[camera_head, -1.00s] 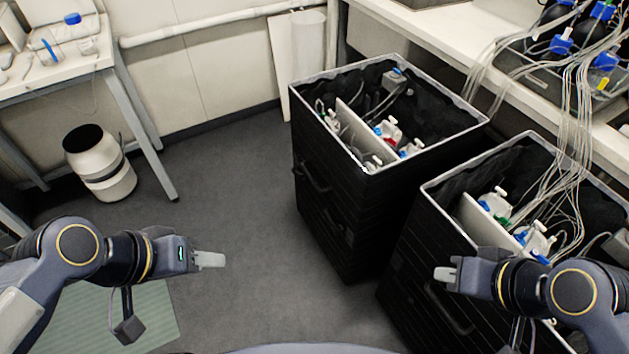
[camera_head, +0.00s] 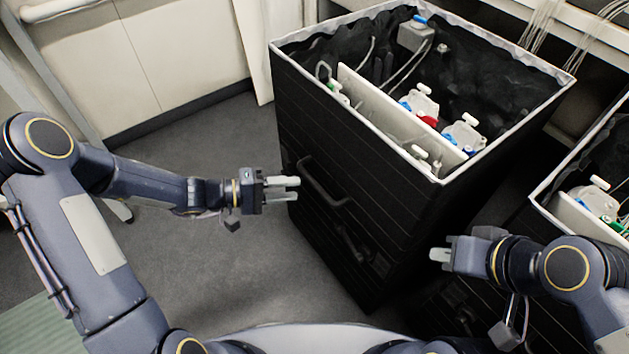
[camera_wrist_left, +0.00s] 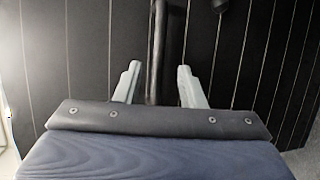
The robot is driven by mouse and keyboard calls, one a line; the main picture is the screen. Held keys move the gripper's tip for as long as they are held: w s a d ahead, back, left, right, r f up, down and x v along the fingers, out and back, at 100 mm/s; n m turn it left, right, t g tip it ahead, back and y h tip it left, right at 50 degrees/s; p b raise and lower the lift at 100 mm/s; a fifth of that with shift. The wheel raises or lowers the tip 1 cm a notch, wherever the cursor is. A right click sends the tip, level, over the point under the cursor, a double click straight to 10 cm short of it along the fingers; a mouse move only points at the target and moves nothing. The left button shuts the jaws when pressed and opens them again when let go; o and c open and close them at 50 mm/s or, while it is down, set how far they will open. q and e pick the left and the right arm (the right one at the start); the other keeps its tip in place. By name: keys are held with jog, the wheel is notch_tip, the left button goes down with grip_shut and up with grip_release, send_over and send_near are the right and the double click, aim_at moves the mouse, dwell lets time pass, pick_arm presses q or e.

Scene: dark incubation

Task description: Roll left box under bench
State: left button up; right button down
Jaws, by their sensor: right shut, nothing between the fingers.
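The left box (camera_head: 330,135) is a tall black ribbed box with a pale rim and an open top, in the middle of the head view. A dark bar handle (camera_head: 322,182) sits on its left-hand face. My left gripper (camera_head: 284,189) is open just left of that handle. In the left wrist view its fingers (camera_wrist_left: 157,85) are spread, with the dark handle (camera_wrist_left: 157,40) lined up between them; contact cannot be told. My right gripper (camera_head: 440,255) is shut and empty, in front of the boxes. Part of the bench (camera_head: 560,42) shows behind the left box.
A second black box (camera_head: 546,192) stands at the right, partly cut off and close to the left box. Bottles and a white divider (camera_head: 375,103) sit inside the left box. Tubes hang from the bench at the top right. Grey floor (camera_head: 190,270) is clear at the left.

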aim_at(318, 185)
pick_arm(q)
jog(key=b+x, duration=0.1)
jog(key=x, duration=0.6)
jog(key=shift+d, duration=0.4)
grip_shut()
